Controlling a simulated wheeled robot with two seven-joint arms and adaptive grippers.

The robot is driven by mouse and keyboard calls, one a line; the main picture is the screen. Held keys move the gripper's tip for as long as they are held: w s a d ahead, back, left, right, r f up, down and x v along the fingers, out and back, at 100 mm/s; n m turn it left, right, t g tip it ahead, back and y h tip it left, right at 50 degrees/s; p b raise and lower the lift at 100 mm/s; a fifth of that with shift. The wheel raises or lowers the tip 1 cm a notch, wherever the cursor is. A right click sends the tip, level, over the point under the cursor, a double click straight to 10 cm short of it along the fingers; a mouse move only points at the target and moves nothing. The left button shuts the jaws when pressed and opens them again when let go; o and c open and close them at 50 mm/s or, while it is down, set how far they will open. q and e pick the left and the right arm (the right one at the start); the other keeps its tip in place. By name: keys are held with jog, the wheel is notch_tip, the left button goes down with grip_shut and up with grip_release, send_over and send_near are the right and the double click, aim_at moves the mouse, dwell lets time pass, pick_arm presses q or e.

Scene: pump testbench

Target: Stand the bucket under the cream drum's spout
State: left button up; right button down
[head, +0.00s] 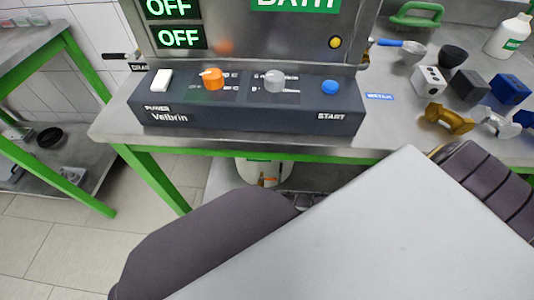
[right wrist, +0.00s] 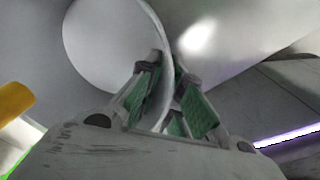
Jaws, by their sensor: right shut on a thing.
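In the right wrist view my right gripper (right wrist: 168,105) is shut on the rim of a smooth grey metal bucket (right wrist: 105,45), with one green-padded finger on each side of the wall. The bucket fills much of the upper part of that view; its base and what it stands on or hangs over cannot be seen. In the head view part of a cream drum (head: 250,171) shows under the bench, with a small orange-brown spout or tap (head: 268,181) on its front. The bucket, both grippers and the floor below the spout are hidden or outside the head view.
The steel bench (head: 400,125) has green legs and carries a control panel (head: 240,110). Blocks, dumbbell shapes and a white bottle (head: 510,38) stand at its right. Another green-framed bench (head: 50,50) is at left. Tiled floor (head: 60,235) is open at lower left.

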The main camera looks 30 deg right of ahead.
dwell(0.4)
jog(key=shift+f, duration=0.15)
jog(key=c, duration=1.5)
grip_release()
jog(key=shift+s+r, duration=0.15)
jog(key=shift+r, duration=2.85)
jog(key=shift+s+r, duration=0.15)
jog(key=shift+r, duration=2.85)
jog(key=shift+s, duration=0.1)
